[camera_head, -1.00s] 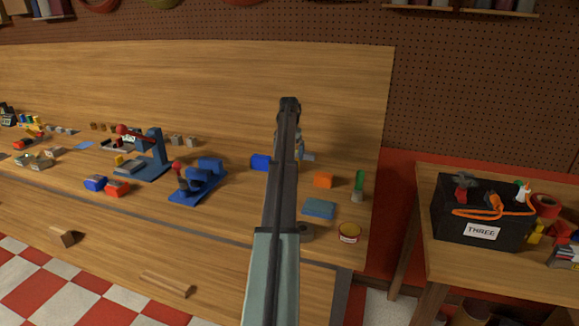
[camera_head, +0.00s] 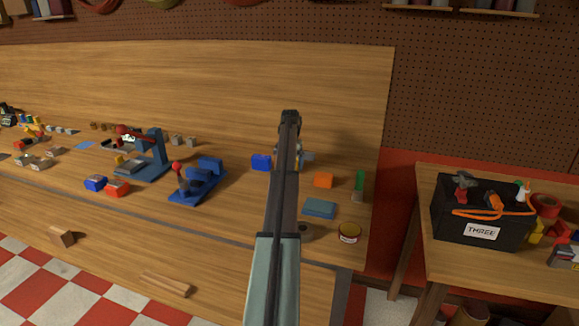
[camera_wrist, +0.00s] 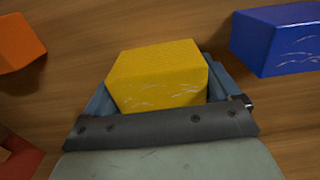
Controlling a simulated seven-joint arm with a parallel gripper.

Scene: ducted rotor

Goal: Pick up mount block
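In the wrist view a yellow block (camera_wrist: 158,77) lies between the two blue-grey fingers of my gripper (camera_wrist: 160,92). No label shows which block is the mount block. The fingers are spread wide, one on each side of the yellow block and very close to it; I cannot see a clear grip. In the head view my gripper (camera_head: 300,157) is low over the bench, mostly hidden behind my own arm, which also hides most of the yellow block.
A blue block (camera_wrist: 283,40) is close on the right and an orange block (camera_wrist: 18,44) on the left in the wrist view.

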